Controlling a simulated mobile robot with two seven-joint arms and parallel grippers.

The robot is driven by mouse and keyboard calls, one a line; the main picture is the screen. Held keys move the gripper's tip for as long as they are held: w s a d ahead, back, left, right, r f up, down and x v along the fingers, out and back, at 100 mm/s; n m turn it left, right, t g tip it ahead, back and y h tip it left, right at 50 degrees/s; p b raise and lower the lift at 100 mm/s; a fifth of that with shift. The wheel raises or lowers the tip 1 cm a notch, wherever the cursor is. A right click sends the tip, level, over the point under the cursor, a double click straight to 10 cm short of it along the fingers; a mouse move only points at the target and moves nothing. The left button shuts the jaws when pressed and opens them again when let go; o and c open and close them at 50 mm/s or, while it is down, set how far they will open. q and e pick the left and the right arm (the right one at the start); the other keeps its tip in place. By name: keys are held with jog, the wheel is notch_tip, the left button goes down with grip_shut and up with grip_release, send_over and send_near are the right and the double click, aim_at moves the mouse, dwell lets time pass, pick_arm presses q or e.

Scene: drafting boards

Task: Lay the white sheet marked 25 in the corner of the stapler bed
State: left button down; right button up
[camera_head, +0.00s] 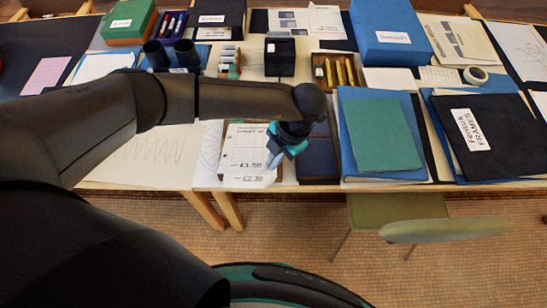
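My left arm reaches in from the left across the desk. My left gripper (284,152), with teal fingers, points down over a white printed sheet (243,152) and beside a dark blue tray-like item (317,158). Whether its fingers are open or shut is not clear. The printed sheet shows "£1.50" and "£2.30"; I cannot read a 25 on any sheet. A black block-like object (280,57) stands behind the arm; I cannot tell whether it is the stapler. No stapler bed is clearly recognisable. The arm hides part of the desk. My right gripper is out of view.
A green book (386,135) lies on blue folders at right. A black folder labelled "FRAMES" (490,160) lies farther right. A blue box (390,32), a pen tray (337,72) and a tape roll (476,75) stand behind. A green chair (400,212) stands at the front edge.

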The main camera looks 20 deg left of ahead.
pick_arm(q)
jog(key=c, duration=1.5)
grip_release()
jog(key=shift+f, duration=0.1)
jog(key=shift+c, duration=0.2)
jog(key=o, duration=0.5)
jog(key=v, duration=1.5)
